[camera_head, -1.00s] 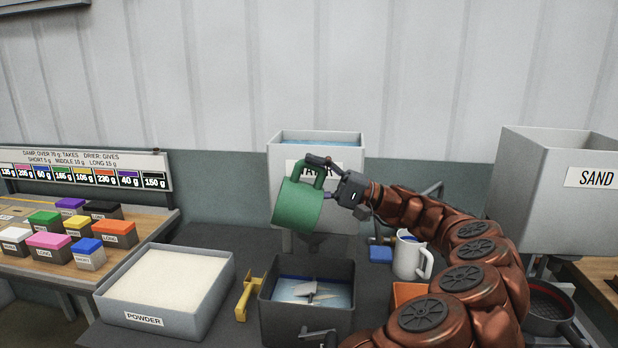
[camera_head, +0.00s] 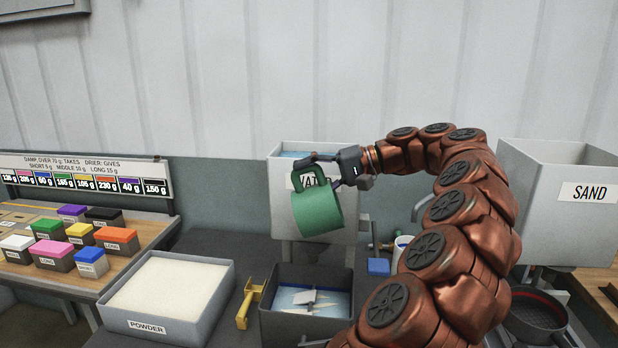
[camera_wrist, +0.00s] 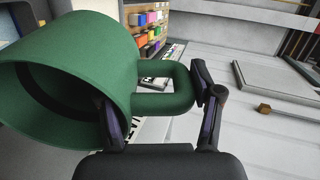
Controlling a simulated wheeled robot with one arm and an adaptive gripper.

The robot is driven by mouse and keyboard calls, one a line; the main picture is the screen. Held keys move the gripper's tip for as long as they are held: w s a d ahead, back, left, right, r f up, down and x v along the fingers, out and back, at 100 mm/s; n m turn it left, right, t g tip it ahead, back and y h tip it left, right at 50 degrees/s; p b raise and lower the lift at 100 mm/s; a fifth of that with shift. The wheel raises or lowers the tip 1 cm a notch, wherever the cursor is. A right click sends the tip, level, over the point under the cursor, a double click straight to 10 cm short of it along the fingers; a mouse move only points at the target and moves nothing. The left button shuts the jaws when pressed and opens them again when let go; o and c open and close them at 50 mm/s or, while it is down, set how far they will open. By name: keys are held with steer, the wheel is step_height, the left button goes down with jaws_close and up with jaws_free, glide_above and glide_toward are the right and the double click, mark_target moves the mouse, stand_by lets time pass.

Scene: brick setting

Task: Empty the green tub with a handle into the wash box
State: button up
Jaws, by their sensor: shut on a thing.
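The green tub (camera_head: 318,212) hangs tilted in the air, above and behind the dark wash box (camera_head: 265,325) and in front of the white water bin. My gripper (camera_head: 326,172) is shut on the tub's handle, which points up and to the left in the head view. In the wrist view, my gripper (camera_wrist: 160,102) has its fingers either side of the handle. The tub (camera_wrist: 85,65) shows its open mouth there; its inner wall looks bare, but its bottom is hidden. The wash box holds bluish liquid and a pale bladed piece.
The water bin (camera_head: 290,215) stands behind the tub. A powder tray (camera_head: 150,325) and yellow piece (camera_head: 243,308) lie left of the wash box. A blue block (camera_head: 378,266) and partly hidden white mug (camera_head: 399,248) are right. The sand bin (camera_head: 550,225) stands far right.

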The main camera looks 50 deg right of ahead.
steer(key=g+h, duration=0.1)
steer(key=r+g+h+p, duration=0.1)
steer(key=g+h, duration=0.1)
steer(key=shift+r, duration=0.15)
steer(key=g+h+p, duration=0.1)
steer(key=g+p, duration=0.1)
steer(key=p, duration=0.1)
steer(key=shift+r+h, duration=0.35)
steer(key=shift+h, duration=0.05)
steer(key=shift+g+h+p, duration=0.3)
steer(key=shift+g, duration=0.3)
steer(key=shift+f, duration=0.15)
steer(key=shift+w, duration=0.1)
